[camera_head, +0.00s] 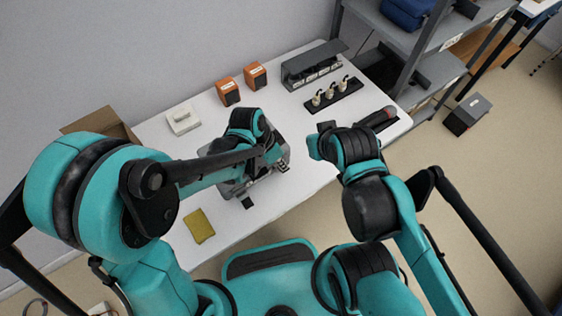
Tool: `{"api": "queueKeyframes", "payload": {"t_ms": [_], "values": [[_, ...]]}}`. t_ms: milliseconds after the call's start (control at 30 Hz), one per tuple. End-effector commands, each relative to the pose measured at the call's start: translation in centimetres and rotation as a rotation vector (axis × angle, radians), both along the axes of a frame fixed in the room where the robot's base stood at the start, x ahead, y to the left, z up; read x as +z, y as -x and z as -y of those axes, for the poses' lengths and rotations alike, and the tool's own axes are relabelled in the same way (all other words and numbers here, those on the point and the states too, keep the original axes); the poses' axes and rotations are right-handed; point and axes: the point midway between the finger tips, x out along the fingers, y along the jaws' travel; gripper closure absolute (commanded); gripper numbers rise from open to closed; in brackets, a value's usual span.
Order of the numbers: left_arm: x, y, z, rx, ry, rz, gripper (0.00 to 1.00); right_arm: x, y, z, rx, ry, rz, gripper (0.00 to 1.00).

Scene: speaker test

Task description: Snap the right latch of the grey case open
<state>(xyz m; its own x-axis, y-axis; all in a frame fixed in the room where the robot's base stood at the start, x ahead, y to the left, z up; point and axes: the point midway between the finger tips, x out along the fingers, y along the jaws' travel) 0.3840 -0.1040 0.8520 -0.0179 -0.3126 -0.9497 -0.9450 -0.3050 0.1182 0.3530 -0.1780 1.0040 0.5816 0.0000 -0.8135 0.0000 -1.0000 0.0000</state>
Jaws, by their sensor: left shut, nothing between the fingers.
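The grey case (234,190) lies on the white table, largely hidden under my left arm. My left gripper (274,156) is over the right part of the case. It is shut and empty. A small latch-like part (283,168) shows at the case's right front edge, close to the gripper tip; I cannot tell whether they touch. A dark piece (247,203) sticks out at the left front edge. The state of the latches is too small to tell. My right gripper (326,126) is over the right part of the table, mostly hidden by its own wrist.
On the white table (160,146) are two orange boxes (229,92), a white box (183,119), a yellow pad (199,226), a grey rack (312,66), a black strip with plugs (333,95) and a dark handheld tool (377,118). A grey shelf (427,38) stands behind right.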

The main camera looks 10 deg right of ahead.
Motion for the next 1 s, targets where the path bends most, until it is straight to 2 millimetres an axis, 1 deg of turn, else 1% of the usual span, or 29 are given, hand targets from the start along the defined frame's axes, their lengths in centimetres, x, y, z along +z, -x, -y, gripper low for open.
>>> {"api": "queueKeyframes", "payload": {"t_ms": [367, 600, 700, 900, 1000], "values": [[-0.3, 0.6, 0.2, -0.001, 0.000, 0.000, 1.00, -0.4, 0.0, 0.0, 0.000, 0.000, 0.000, 1.00], [-0.9, 1.7, 0.6, -0.001, 0.000, 0.000, 1.00, -1.0, 0.0, 0.0, 0.000, 0.000, 0.000, 1.00], [-1.3, 2.6, 0.9, -0.007, -0.027, 0.077, 1.00, -1.4, 0.0, 0.0, 0.000, 0.000, 0.000, 1.00], [-2.3, 3.6, 1.3, -0.008, -0.083, 0.235, 1.00, -2.4, 0.0, 0.0, 0.000, 0.000, 0.000, 1.00], [-2.0, 3.3, 1.2, 0.000, -0.081, 0.225, 1.00, -2.1, 0.0, 0.0, 0.000, 0.000, 0.000, 1.00]]}}
